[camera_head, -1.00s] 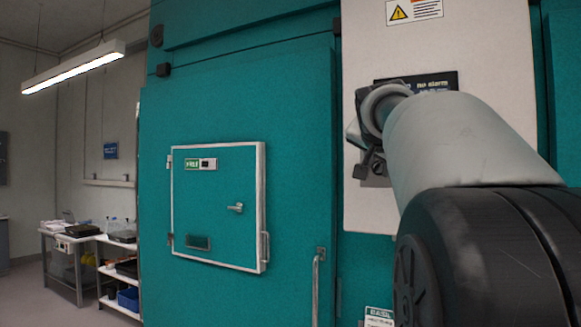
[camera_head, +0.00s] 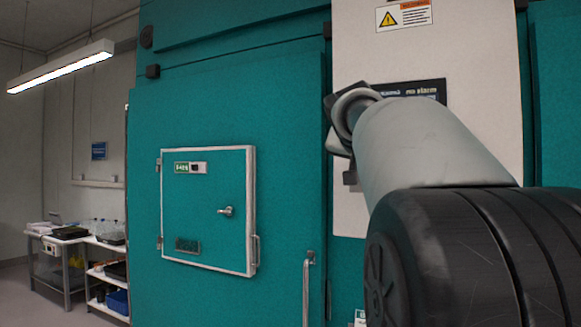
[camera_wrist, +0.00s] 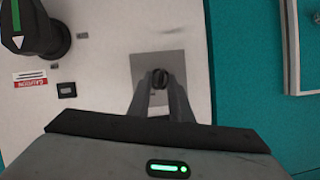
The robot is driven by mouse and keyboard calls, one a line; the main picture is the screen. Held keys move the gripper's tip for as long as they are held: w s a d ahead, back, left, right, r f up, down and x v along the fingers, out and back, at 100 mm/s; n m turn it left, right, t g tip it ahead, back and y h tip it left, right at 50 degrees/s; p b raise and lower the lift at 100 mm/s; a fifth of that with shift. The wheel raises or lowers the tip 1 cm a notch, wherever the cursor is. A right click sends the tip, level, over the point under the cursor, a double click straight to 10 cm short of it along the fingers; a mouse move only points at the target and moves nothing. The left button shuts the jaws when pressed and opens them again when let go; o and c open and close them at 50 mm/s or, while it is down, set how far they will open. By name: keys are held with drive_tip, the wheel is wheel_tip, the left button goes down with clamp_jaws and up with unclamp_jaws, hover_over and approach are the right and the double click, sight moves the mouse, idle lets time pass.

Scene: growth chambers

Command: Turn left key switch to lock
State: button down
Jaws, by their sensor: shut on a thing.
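The key switch (camera_wrist: 160,74) is a small dark round part on a square grey plate (camera_wrist: 175,60) in the wrist view. My gripper (camera_wrist: 161,86) is shut on the key switch, with one finger on each side. The switch's exact angle is too small to tell. In the head view my wrist and arm cover the switch, and my fingertips are hidden there. The plate is mounted on a pale panel (camera_head: 350,210), which also shows in the wrist view (camera_wrist: 110,85).
A black knob with a green stripe (camera_wrist: 35,28) stands out from the panel in the wrist view. A dark display (camera_head: 425,90) is above my wrist. A closed hatch (camera_head: 207,235) and a vertical door handle (camera_head: 308,290) are on the teal wall at left.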

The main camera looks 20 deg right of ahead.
drive_tip(key=n, duration=0.1)
drive_tip(key=n+g+h, duration=0.1)
drive_tip(key=n, duration=0.1)
drive_tip(key=shift+w+a+g+p, duration=0.15)
drive_tip(key=shift+w+g+p, duration=0.05)
drive_tip(key=shift+g+p, duration=0.15)
drive_tip(key=shift+w+n+g+h, duration=0.1)
drive_tip(key=shift+n+g+h, duration=0.55)
drive_tip(key=shift+n+h, duration=0.5)
drive_tip(key=shift+n, duration=0.25)
drive_tip(key=c, duration=1.9)
unclamp_jaws()
drive_tip(key=shift+c, duration=0.2)
drive_tip(key=shift+a, duration=0.1)
drive_tip(key=v, duration=1.7)
drive_tip(key=shift+r+b, duration=0.2)
drive_tip(key=shift+b, duration=0.15)
drive_tip(key=shift+f+y, duration=0.1)
drive_tip(key=shift+y, duration=0.15)
